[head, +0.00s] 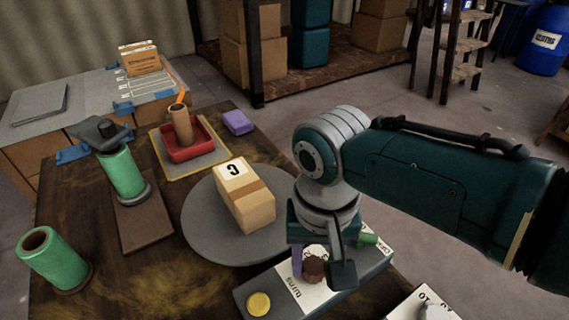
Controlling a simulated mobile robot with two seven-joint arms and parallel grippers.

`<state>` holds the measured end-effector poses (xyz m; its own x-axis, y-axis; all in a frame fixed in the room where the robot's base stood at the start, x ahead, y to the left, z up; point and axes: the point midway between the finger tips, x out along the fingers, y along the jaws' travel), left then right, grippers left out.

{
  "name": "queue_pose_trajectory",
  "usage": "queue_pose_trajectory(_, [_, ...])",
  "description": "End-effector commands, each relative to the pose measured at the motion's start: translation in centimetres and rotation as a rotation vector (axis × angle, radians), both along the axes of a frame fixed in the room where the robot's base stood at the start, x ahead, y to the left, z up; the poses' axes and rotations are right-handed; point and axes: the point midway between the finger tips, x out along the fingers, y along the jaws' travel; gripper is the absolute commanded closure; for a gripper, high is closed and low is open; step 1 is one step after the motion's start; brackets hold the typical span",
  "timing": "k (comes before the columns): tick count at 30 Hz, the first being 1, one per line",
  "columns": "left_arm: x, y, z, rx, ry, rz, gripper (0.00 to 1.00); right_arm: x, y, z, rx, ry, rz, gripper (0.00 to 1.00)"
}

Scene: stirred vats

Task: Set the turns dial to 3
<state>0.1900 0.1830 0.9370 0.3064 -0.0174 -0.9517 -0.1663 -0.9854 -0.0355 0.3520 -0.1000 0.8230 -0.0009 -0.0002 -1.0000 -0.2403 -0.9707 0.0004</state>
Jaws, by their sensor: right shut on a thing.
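The grey control box (272,288) stands at the table's front right, with a white plate marked "turns" on top. A brown round knob (314,270), the turns dial, stands on that plate. My right gripper (318,268) reaches down from above and is shut on the turns dial, with one finger on each side. The dial's setting cannot be read, as the gripper and arm cover part of the plate. My left gripper is not in view.
A yellow button (258,304) sits on the box. Behind it, a carton (244,196) marked with a character stands on a grey round plate (205,225). Green cylinders (122,174), a red tray (187,152) and a purple block (238,122) stand further left and back.

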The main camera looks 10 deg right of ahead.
Motion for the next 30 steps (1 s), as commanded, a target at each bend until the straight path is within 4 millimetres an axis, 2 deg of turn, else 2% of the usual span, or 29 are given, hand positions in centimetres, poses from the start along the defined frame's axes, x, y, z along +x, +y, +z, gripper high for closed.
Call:
queue_pose_trajectory(1, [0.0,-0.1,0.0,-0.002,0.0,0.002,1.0,0.0,0.0,0.0,0.0,-0.002,0.0,1.0])
queue_pose_trajectory(2, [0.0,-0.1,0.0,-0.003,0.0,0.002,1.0,0.0,0.0,0.0,0.0,-0.002,0.001,0.5])
queue_pose_trajectory(9, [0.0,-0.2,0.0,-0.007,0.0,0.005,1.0,0.0,0.0,0.0,0.0,-0.001,0.001,0.23])
queue_pose_trajectory(16, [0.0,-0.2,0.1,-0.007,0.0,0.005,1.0,0.0,0.0,0.1,0.0,-0.001,0.001,0.23])
queue_pose_trajectory(19, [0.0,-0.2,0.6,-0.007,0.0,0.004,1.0,0.0,0.0,0.9,0.001,-0.001,0.001,0.23])
queue_pose_trajectory(30, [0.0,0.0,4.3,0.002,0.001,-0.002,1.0,0.1,0.0,8.0,0.001,-0.003,0.001,0.23])
